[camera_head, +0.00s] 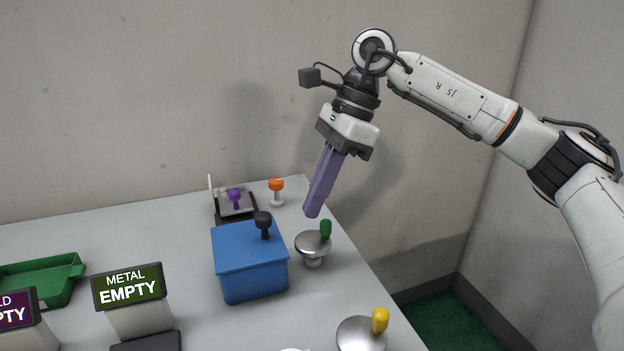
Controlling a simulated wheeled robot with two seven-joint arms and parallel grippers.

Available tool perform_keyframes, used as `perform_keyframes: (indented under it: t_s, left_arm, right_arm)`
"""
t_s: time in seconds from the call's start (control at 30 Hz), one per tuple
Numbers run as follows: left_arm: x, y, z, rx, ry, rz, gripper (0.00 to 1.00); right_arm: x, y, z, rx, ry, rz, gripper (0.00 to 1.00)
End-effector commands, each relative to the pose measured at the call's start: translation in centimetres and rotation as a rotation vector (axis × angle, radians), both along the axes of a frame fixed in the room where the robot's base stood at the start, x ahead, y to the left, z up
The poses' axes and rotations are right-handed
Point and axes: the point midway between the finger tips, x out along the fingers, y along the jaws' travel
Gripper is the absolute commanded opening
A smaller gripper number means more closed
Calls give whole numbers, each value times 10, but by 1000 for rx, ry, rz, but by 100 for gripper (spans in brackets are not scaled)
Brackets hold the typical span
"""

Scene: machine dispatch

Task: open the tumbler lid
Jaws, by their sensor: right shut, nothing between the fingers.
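A blue box (252,277) with a flat blue lid (238,245) stands on the table. The lid looks closed, and a black knob (263,223) stands up at its back right. No label shows which thing is the tumbler; this lidded box may be it. My right gripper (313,211) has long purple fingers pressed together with nothing between them. It points down and slightly left, above and right of the blue box, with its tips apart from the lid and knob. My left gripper is out of view. The inside of the box is hidden.
A silver disc with a green knob (326,229) stands right of the box; another with a yellow knob (380,320) is nearer. Behind are an orange-topped post (276,187) and a purple knob (234,196). A "METAL EMPTY" sign (128,287) and green tray (42,280) stand left.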

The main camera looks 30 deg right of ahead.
Motion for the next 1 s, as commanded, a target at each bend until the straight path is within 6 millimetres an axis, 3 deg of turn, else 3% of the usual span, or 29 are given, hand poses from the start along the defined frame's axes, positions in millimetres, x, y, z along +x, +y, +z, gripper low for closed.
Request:
perform_keyframes:
  t_s: [0.23,0.3,0.5,1.0]
  left_arm:
    - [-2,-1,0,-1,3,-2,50]
    - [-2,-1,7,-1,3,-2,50]
    - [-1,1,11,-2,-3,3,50]
    - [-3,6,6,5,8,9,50]
  right_arm:
    - [3,22,-49,-2,3,3,0]
    - [9,31,-33,0,-4,5,0]
    - [14,45,-21,0,-1,3,0]
    - [16,48,-18,0,0,1,0]
